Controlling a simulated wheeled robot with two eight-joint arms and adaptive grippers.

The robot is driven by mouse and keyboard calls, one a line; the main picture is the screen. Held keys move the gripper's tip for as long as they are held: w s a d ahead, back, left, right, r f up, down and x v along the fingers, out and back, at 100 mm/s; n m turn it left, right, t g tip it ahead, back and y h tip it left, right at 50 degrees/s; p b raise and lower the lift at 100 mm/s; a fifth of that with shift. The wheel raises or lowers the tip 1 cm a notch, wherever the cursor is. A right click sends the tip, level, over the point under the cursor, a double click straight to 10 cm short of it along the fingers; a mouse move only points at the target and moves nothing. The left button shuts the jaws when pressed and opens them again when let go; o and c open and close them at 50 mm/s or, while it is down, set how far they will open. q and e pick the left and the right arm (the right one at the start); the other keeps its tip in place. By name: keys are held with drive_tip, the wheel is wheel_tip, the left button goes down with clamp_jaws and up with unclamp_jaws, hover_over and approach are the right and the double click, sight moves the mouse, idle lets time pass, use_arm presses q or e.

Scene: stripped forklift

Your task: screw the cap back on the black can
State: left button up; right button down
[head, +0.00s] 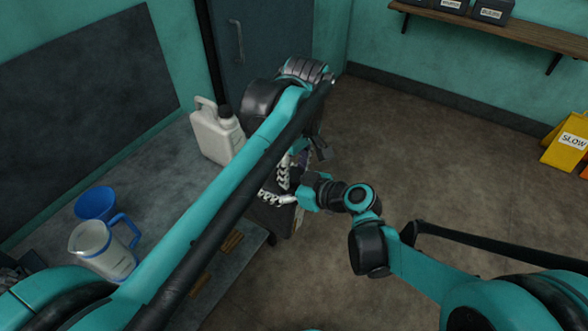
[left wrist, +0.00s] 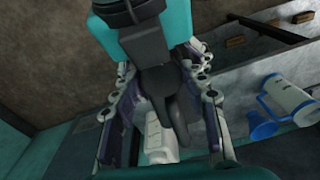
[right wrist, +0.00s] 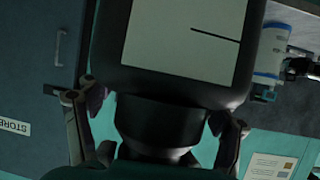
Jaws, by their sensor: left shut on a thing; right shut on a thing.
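The black can (head: 270,217) is partly hidden behind my left arm and the grippers in the head view. In the right wrist view its dark body with a pale label (right wrist: 190,40) fills the top. My right gripper (right wrist: 158,112) is shut around the round black cap (right wrist: 162,128) at the can's neck. Cap and can look in line; whether the threads are engaged cannot be seen. My left gripper (left wrist: 165,80) is shut on a dark part of the can (left wrist: 175,95), with one finger on each side.
A white jug (head: 217,135), a blue funnel (head: 96,203) and a white pitcher with a blue handle (head: 98,248) stand on the grey bench (head: 58,222) at left.

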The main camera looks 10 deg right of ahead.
use_arm(q)
drive_tip(key=m, duration=0.4)
drive_tip(key=shift+m, duration=0.3)
drive_tip(key=shift+a, duration=0.1)
drive_tip(key=o, duration=1.3)
drive_tip(key=shift+s+d+r, duration=0.1)
drive_tip(key=shift+r, duration=1.05)
drive_tip(key=shift+s+d+r, duration=0.1)
drive_tip(key=shift+r, duration=1.05)
drive_tip(key=shift+w, duration=0.1)
drive_tip(key=shift+c, duration=0.2)
